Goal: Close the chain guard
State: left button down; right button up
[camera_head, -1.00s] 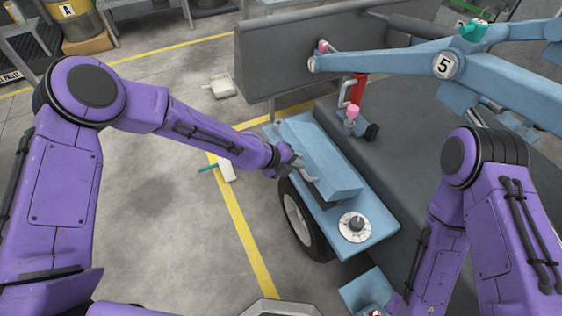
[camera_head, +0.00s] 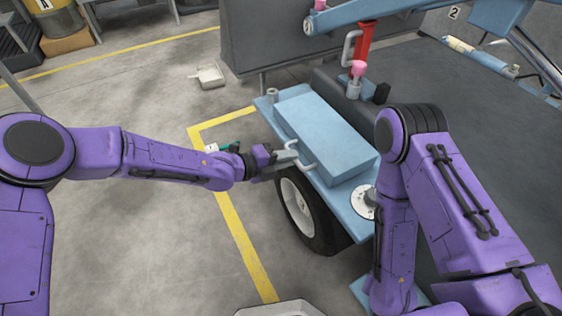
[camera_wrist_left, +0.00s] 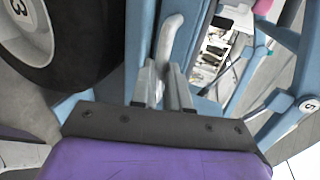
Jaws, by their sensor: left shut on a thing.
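The chain guard looks to be the light blue box-shaped cover (camera_head: 322,125) on the blue fender deck above the wheel. A bent grey handle (camera_head: 305,163) sticks out from its near left side. My left gripper (camera_head: 288,155) is shut on this handle, at the left side of the cover. In the left wrist view the fingers (camera_wrist_left: 163,88) close around the lower part of the handle (camera_wrist_left: 170,38). I cannot tell whether the cover sits fully down. My right arm crosses the right side of the head view; its gripper is out of sight.
A black tyre (camera_head: 310,215) stands below the deck. A white dial (camera_head: 365,201) is partly behind my right arm. A red post (camera_head: 364,45) and a pink-topped fitting (camera_head: 357,72) stand behind the cover. The floor to the left is mostly clear, with a white tray (camera_head: 208,77).

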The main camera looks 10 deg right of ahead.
pick_arm(q)
jog(key=shift+s+a+f, duration=0.1)
jog(key=shift+s+f, duration=0.1)
jog(key=shift+f, duration=0.3)
jog(key=shift+s+a+f, duration=0.1)
jog(key=shift+s+f, duration=0.05)
jog(key=shift+f, duration=0.3)
pick_arm(e)
jog(key=shift+f, duration=0.2)
pick_arm(q)
jog(key=c, duration=1.2)
grip_release()
jog(key=shift+f, duration=0.1)
jog(key=shift+o, duration=0.4)
jog(key=shift+w+d+f, duration=0.1)
jog(key=shift+w, duration=0.05)
pick_arm(e)
jog(key=shift+f, duration=0.1)
jog(key=shift+d, duration=0.1)
pick_arm(q)
jog(key=r+p+v, duration=0.1)
jog(key=v, duration=0.9)
jog(key=shift+p, duration=0.4)
pick_arm(e)
jog(key=shift+r, duration=0.95)
pick_arm(q)
jog(key=shift+w+r, duration=0.1)
jog(key=shift+w, duration=0.05)
